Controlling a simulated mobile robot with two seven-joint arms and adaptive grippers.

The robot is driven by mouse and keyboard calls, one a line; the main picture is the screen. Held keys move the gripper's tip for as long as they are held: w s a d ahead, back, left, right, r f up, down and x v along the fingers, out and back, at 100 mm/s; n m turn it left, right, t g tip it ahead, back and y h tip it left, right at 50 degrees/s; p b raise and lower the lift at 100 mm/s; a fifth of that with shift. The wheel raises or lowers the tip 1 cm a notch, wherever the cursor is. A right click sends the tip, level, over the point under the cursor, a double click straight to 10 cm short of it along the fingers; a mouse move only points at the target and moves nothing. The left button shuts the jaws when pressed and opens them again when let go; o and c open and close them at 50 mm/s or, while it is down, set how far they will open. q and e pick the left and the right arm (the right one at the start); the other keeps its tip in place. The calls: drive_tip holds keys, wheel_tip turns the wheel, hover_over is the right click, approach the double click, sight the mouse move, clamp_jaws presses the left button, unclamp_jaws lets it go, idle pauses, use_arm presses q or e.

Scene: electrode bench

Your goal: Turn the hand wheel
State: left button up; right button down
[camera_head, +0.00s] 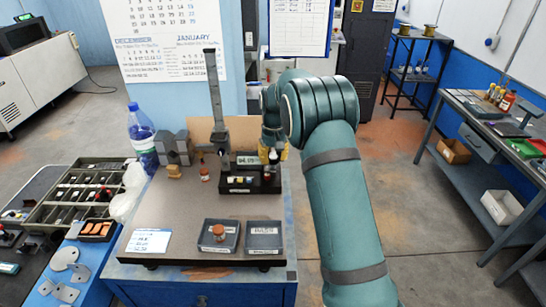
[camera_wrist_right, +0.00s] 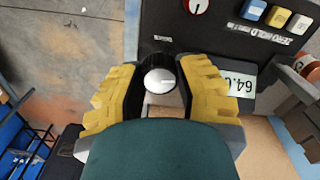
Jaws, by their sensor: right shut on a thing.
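The hand wheel (camera_wrist_right: 160,79) shows in the right wrist view as a dark round rim with a pale silver centre, beside a black control box (camera_wrist_right: 225,35). My right gripper (camera_wrist_right: 162,75) has its two yellow fingers on either side of the wheel and is shut on it. In the head view my right gripper (camera_head: 282,154) is mostly hidden behind my own teal arm, at the right side of the black device (camera_head: 237,188) on the bench. A display reading about 64.0 (camera_wrist_right: 243,84) is next to the fingers. My left gripper is not in view.
The box carries a red dial (camera_wrist_right: 196,5) and blue, yellow and white buttons (camera_wrist_right: 277,16). A tall post (camera_head: 215,100) rises at the device. Two dark trays (camera_head: 264,237) lie at the bench front. A bottle (camera_head: 142,135) and grey block (camera_head: 174,147) stand left.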

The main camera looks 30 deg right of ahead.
sight(273, 156)
idle(0.3)
drive_tip(key=c, duration=0.6)
unclamp_jaws()
drive_tip(key=shift+f, duration=0.1)
wheel_tip(273, 156, up, 12)
drive_tip(key=shift+d+r, duration=0.1)
